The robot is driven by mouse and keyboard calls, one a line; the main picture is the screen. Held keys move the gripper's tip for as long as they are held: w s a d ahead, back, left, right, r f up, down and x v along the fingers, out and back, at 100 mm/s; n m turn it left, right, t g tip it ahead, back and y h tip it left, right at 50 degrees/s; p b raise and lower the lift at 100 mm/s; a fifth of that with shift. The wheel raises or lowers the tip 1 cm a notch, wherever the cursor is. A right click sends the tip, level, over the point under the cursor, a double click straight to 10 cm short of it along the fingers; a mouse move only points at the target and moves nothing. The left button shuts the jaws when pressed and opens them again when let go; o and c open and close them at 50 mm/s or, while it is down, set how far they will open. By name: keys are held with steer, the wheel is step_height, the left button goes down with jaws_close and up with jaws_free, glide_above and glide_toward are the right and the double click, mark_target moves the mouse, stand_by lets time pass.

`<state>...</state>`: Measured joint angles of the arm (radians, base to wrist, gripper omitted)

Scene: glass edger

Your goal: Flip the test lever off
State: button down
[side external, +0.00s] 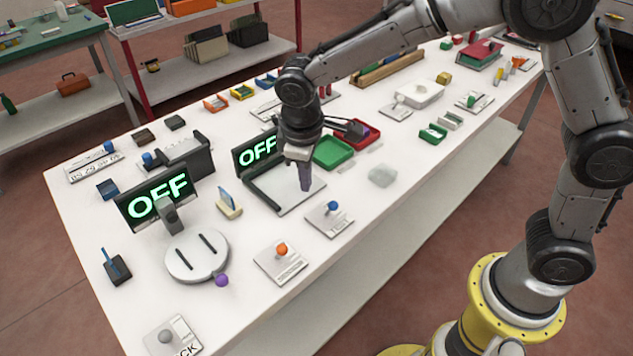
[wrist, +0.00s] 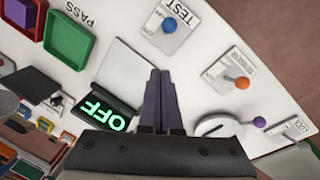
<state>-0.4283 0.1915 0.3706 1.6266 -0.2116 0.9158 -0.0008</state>
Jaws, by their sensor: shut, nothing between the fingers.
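The test lever is a blue knob (side external: 333,206) on a small light plate near the front edge of the table. In the wrist view the blue knob (wrist: 169,25) stands beside the word TEST, at the top. My gripper (side external: 305,186) is shut and empty, with its dark purple fingers pointing down over a pale square plate behind and left of the lever. The fingers also show in the wrist view (wrist: 161,76), apart from the lever. A display (side external: 257,151) reading OFF in green stands behind that plate. It also shows in the wrist view (wrist: 105,112).
An orange knob (side external: 282,250) on its own plate stands in front and left of the lever. A round white dial (side external: 197,256) with a purple knob and a second OFF display (side external: 157,202) are further left. Green (side external: 333,153) and red trays are behind. Table around the lever is clear.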

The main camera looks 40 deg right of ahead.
steer(key=s+a+r, duration=0.2)
steer(key=s+r, duration=0.1)
steer(key=r, duration=0.6)
steer(key=shift+s+r, duration=0.2)
steer(key=shift+r, duration=0.15)
